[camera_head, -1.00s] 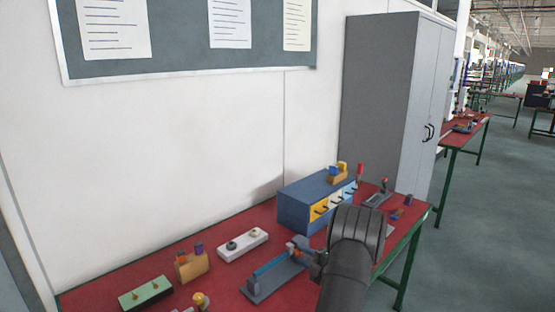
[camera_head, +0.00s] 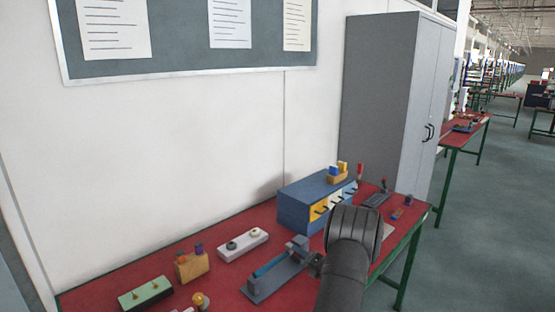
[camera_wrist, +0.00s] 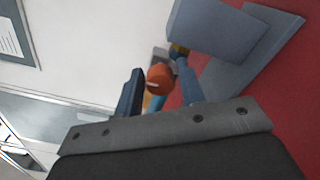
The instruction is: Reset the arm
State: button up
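My gripper (camera_wrist: 160,66) shows in the wrist view with its two fingers apart. A round orange-red piece with a white mark (camera_wrist: 160,78) appears between the fingers, with a blue tube-like part near it. I cannot tell its depth, but no finger clearly presses on it. In the head view my arm reaches in from the bottom right, and its end is beside the right end of a grey-blue stand with a long blue bar (camera_head: 272,268). The fingertips are largely hidden there. The stand's upright also shows in the wrist view (camera_wrist: 218,30).
On the red table (camera_head: 225,285) are a blue drawer box (camera_head: 292,213), a white block (camera_head: 242,245), a wooden rack (camera_head: 191,266) and a green block (camera_head: 146,293). A wall is behind, and a grey cabinet (camera_head: 378,100) stands beyond the table.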

jog(key=n, duration=0.3)
jog(key=shift+s+d+n, duration=0.3)
jog(key=shift+s+d, duration=0.2)
